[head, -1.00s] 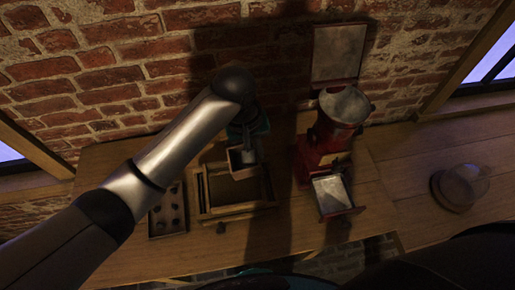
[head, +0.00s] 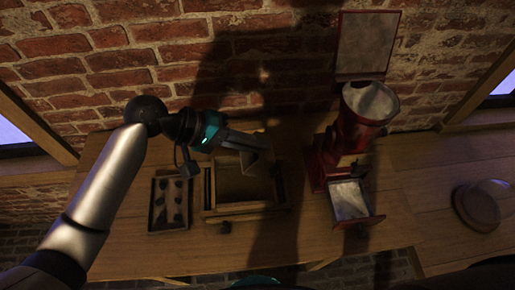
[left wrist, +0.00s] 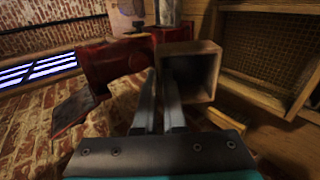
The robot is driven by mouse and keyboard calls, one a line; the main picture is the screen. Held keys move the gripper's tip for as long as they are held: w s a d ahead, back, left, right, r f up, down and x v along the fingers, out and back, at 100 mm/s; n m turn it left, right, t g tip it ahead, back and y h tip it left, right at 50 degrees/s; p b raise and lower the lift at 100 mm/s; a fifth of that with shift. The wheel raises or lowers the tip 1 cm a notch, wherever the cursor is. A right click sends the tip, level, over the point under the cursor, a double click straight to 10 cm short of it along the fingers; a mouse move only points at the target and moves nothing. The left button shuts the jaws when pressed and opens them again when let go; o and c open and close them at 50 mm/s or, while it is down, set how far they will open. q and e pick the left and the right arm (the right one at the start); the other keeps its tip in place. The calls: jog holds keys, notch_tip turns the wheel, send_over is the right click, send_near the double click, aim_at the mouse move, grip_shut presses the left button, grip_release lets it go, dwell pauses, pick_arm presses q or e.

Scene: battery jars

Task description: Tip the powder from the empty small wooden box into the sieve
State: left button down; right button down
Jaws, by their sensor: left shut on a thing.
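My left gripper (head: 250,143) is shut on the small wooden box (head: 258,160) and holds it over the far part of the sieve, as seen in the head view. The box looks tilted. In the left wrist view the gripper's fingers (left wrist: 172,95) pinch a wall of the box (left wrist: 213,70), whose inside looks dark grey; I cannot tell whether powder is in it. The sieve (head: 245,208) is a square wooden frame on the table; its mesh shows in the left wrist view (left wrist: 262,45). My right gripper is not in view.
A red grinder (head: 356,125) with an open drawer (head: 350,200) of pale powder stands right of the sieve. A tray (head: 158,225) with several dark lumps lies to its left. A glass dome (head: 482,205) stands far right. A brick wall (head: 290,45) closes the back.

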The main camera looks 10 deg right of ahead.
pick_arm(q)
jog(key=shift+a+f+h+b, duration=0.25)
jog(key=shift+h+b, duration=0.45)
jog(key=shift+b, duration=0.95)
jog(key=shift+s+a+f+h+b, duration=0.1)
jog(key=shift+a+h+b, duration=0.9)
jog(key=shift+b, duration=1.25)
jog(key=shift+w+a+f+h+b, duration=0.1)
jog(key=shift+a+h+b, duration=0.35)
jog(key=shift+h+b, duration=1.45)
jog(key=shift+s+a+h+b, duration=0.1)
jog(key=shift+a+h+b, duration=0.65)
jog(key=shift+b, duration=1.9)
jog(key=shift+r, duration=0.1)
